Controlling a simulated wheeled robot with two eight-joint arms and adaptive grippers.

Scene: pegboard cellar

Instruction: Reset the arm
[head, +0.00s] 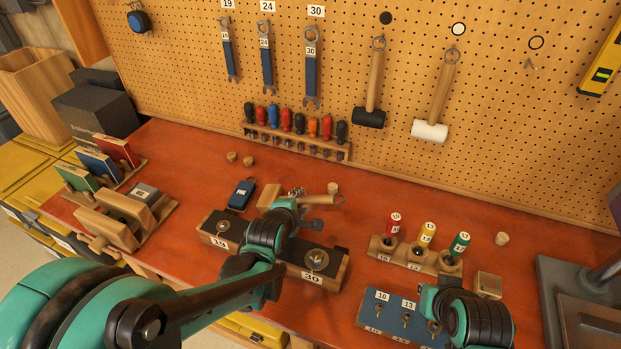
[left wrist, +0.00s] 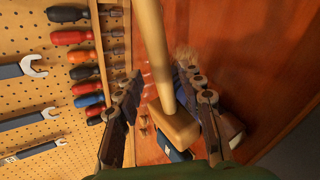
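My left gripper (head: 312,207) is above the middle of the red bench, at a wooden mallet (head: 268,196). In the left wrist view my left gripper's fingers (left wrist: 165,118) are spread wide, with the mallet's handle (left wrist: 155,50) showing between them and gaps on both sides. I cannot tell how far below the fingertips the handle lies. The mallet's block head (left wrist: 176,126) also shows between the fingers. My right arm is at the lower right in the head view, over the blue socket board (head: 390,312). The fingers of its gripper cannot be made out.
A dark block marked 19 and 30 (head: 325,277) lies under my left arm. A socket holder (head: 412,256) stands at right, near a grey vise-like fixture (head: 590,300). A screwdriver rack (head: 295,145) and hanging tools line the pegboard. A book rack (head: 125,205) stands at left.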

